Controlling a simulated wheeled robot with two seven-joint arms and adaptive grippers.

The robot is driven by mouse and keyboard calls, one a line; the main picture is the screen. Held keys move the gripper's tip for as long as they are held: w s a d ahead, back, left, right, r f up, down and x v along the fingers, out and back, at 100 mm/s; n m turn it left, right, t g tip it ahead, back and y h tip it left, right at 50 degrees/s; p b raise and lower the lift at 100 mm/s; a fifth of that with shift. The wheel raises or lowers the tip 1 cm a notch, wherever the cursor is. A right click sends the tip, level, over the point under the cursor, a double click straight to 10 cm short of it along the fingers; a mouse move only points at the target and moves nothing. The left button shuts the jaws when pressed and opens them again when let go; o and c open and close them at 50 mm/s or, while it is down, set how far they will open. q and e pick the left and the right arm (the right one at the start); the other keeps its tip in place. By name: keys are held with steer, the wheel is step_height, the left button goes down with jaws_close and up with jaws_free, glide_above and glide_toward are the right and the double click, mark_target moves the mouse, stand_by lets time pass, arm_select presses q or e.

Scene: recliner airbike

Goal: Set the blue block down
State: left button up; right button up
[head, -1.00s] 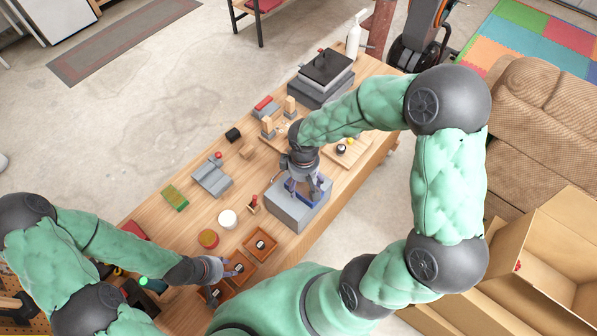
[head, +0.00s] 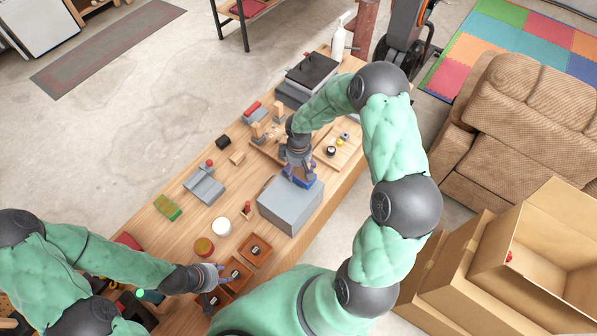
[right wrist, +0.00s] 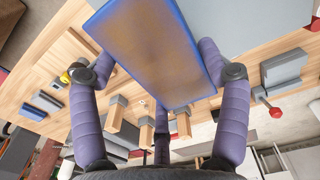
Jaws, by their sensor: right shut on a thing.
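The blue block (head: 303,180) is in my right gripper (head: 298,172), at the far edge of the grey box (head: 290,208). In the right wrist view the block (right wrist: 150,50) shows a broad brownish face with blue edges, between the purple fingers of my right gripper (right wrist: 158,85). I cannot tell whether the block touches the grey box or the table. The grey box top also shows behind it in the right wrist view (right wrist: 250,18). My left gripper (head: 215,275) is low beside the small wooden trays; its finger opening is unclear.
Wooden trays (head: 254,250), a white round container (head: 221,227) and a grey fixture (head: 204,186) stand on the wooden table (head: 170,235). Wooden posts (head: 258,131) and a board with small parts (head: 338,152) lie beyond the block. Cardboard boxes (head: 535,240) stand right.

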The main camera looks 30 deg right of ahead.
mark_target(299, 172)
step_height(299, 172, down, 3)
steer(key=shift+r, duration=0.1)
steer(key=shift+f, duration=0.2)
steer(key=o, duration=1.2)
steer(key=shift+r, duration=0.1)
step_height(299, 172, up, 12)
steer(key=shift+r, duration=0.1)
